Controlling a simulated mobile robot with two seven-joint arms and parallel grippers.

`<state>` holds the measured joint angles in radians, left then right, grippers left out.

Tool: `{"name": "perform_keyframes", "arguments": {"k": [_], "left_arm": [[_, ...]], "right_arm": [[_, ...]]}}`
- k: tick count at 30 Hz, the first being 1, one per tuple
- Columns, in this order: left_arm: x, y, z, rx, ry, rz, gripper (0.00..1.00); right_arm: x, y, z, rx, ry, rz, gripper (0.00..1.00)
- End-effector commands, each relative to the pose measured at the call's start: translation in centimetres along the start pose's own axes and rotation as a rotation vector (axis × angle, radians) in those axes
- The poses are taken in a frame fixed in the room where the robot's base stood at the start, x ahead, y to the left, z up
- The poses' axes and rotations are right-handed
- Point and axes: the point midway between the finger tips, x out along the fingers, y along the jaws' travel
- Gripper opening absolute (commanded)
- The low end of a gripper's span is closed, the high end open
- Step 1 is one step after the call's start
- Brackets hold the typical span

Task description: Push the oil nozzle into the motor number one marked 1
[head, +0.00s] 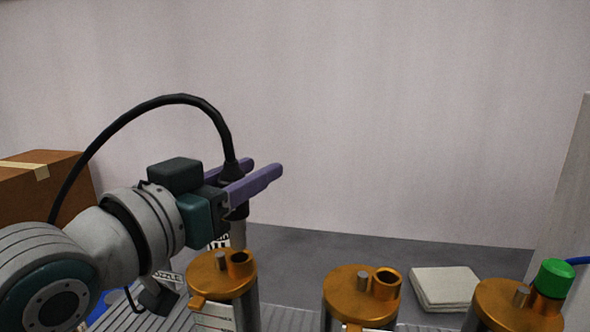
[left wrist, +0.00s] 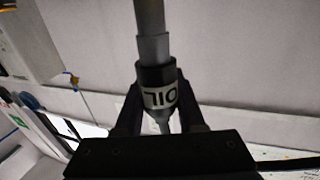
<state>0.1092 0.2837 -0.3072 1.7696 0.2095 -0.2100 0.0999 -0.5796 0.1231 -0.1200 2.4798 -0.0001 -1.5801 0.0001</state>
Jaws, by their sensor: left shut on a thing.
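The black and grey oil nozzle (head: 237,228) hangs upright from my left gripper (head: 254,183), whose purple fingers are shut on it. A black hose arches from its top back over my arm. Its grey tip is right over the open port of the left orange-topped motor (head: 208,281); I cannot tell whether the tip is just above the port or slightly in it. In the left wrist view the nozzle (left wrist: 159,97) shows a white OIL label between the dark fingers (left wrist: 158,108). No number is readable on the motors. My right gripper is not in view.
A middle motor (head: 358,300) has an open port. The right motor (head: 508,306) has a green cap (head: 554,277) on its port, with a blue hose behind. A pale flat stack (head: 445,287) lies behind. A cardboard box (head: 40,190) stands at the left.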

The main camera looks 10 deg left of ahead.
Motion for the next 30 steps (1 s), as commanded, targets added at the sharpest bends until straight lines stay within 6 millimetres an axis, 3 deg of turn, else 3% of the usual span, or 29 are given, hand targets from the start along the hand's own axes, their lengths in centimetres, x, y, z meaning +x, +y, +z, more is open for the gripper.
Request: {"name": "perform_keyframes", "arguments": {"k": [30], "left_arm": [[0.00, 0.03, -0.04, 0.000, 0.001, 0.000, 0.00]], "right_arm": [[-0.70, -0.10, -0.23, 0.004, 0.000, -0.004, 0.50]]}}
